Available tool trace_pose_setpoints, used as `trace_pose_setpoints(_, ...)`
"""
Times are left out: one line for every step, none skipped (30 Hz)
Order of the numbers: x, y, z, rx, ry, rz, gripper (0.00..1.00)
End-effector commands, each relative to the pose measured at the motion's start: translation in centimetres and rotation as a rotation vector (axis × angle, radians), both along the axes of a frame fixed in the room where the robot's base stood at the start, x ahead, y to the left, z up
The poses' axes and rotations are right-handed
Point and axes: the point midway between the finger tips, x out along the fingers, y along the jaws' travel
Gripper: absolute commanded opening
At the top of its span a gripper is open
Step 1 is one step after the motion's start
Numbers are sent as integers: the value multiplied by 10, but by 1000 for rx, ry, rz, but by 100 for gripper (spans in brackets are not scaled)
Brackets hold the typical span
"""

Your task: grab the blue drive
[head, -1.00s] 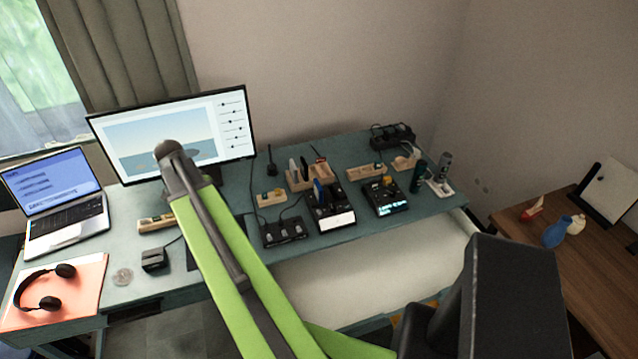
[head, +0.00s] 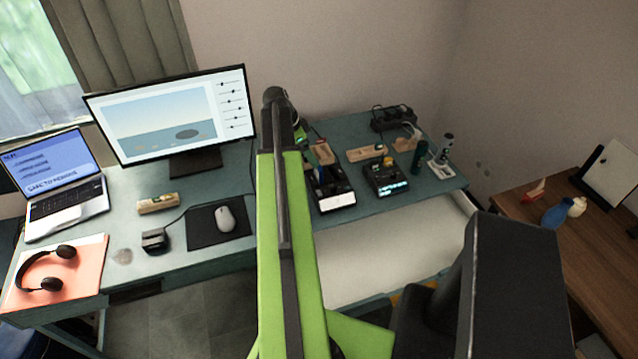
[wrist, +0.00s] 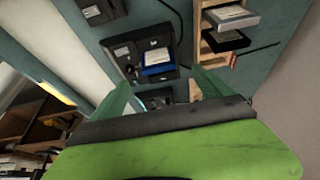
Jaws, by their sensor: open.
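The blue drive (wrist: 158,68) has a pale label on top and sits in a dark dock (wrist: 122,50) in the wrist view. In the head view only a thin blue sliver of the drive (head: 321,173) shows beside my arm. My gripper (wrist: 165,82) is open and empty. Its two green fingers reach toward the dock, one on each side of the drive in the picture, apart from it. In the head view, my arm hides most of the gripper.
A wooden rack (wrist: 207,42) with a silver drive (wrist: 230,17) and a black drive stands right of the dock in the wrist view. A second dark device (head: 386,176) stands right of the dock in the head view. The monitor (head: 170,115) stands left of my arm.

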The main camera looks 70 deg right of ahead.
Motion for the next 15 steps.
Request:
trace_pose_setpoints(-3,-3,-22,0,0,-1,89)
trace_pose_setpoints(-6,-5,-29,1,1,0,89)
trace_pose_setpoints(-8,-7,-37,1,1,0,89)
trace_pose_setpoints(-10,-8,-42,1,1,0,89)
trace_pose_setpoints(-12,-10,-46,1,1,0,89)
trace_pose_setpoints(-14,-11,-50,1,1,0,89)
trace_pose_setpoints(-15,-12,-51,1,1,0,89)
trace_pose_setpoints(-15,-12,-52,1,1,0,89)
trace_pose_setpoints(-16,-12,-51,1,1,0,89)
trace_pose_setpoints(-16,-13,-50,1,1,0,89)
trace_pose_setpoints(-16,-13,-49,1,1,1,89)
trace_pose_setpoints(-16,-13,-50,1,1,1,89)
trace_pose_setpoints(-16,-13,-51,1,1,0,89)
trace_pose_setpoints(-17,-13,-54,1,1,0,89)
trace_pose_setpoints(-18,-13,-59,1,1,0,89)
